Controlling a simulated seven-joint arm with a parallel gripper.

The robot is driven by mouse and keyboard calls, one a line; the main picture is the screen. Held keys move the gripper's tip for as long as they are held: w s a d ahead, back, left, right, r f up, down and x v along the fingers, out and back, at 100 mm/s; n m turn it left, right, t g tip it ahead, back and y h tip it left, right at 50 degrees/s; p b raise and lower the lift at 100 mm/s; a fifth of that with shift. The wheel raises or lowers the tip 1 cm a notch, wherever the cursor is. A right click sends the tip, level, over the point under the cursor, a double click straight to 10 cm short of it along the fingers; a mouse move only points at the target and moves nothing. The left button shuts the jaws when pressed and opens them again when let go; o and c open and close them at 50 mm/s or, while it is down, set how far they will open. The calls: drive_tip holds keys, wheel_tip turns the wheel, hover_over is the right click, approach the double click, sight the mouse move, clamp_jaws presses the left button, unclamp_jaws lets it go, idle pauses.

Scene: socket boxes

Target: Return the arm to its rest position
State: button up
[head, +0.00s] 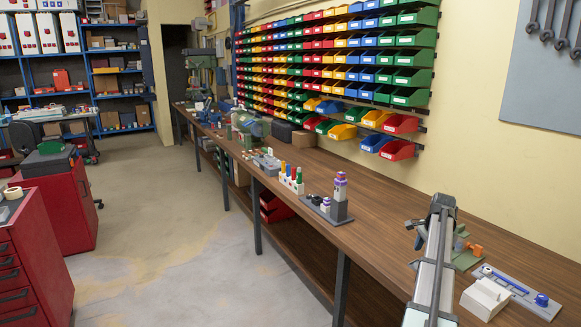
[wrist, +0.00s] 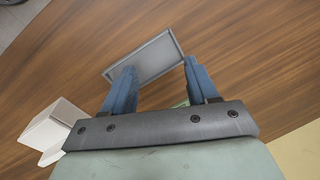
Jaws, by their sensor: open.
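My gripper (wrist: 158,65) shows in the wrist view with its two blue fingers spread apart and nothing clamped between them. Beyond the fingertips a shallow grey tray (wrist: 155,58) lies on the wooden bench; whether the fingers touch it I cannot tell. In the head view my arm rises from the bottom edge over the near right part of the bench, and it hides what lies behind it. The gripper's fingers cannot be made out clearly there.
A white block (head: 485,298) sits right of my arm, beside a grey board (head: 533,300) with blue parts. A green fixture with an orange part (head: 474,249) stands behind. Bins line the wall.

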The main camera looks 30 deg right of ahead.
drive_tip(key=w+a+f+n, duration=0.2)
drive_tip(key=w+a+f, duration=0.2)
drive_tip(key=w+a, duration=0.85)
drive_tip(key=s+a+f+n+g+y, duration=0.25)
drive_tip(key=a+f+n, duration=0.45)
drive_tip(key=a+f, duration=1.9)
drive_tip(key=s+a+f+n+g, duration=0.1)
drive_tip(key=s+a+f+n, duration=0.2)
drive_tip(key=s+a+f, duration=0.5)
drive_tip(key=s+a+f+n+g, duration=0.25)
drive_tip(key=s+a, duration=0.25)
drive_tip(key=a, duration=0.5)
drive_tip(key=s+a+f+n+g, duration=0.1)
drive_tip(key=s+a+f+n, duration=0.1)
drive_tip(key=s, duration=0.5)
drive_tip(key=s+a+f+n+g+h, duration=0.1)
drive_tip(key=s+a+f+n, duration=0.1)
drive_tip(key=s+a, duration=0.3)
drive_tip(key=s+a+f+n+h, duration=0.1)
drive_tip(key=s+a+f+n, duration=0.2)
drive_tip(key=s, duration=0.7)
drive_tip(key=shift+a+g, duration=0.4)
drive_tip(key=shift+a, duration=0.05)
drive_tip(key=shift+n, duration=0.25)
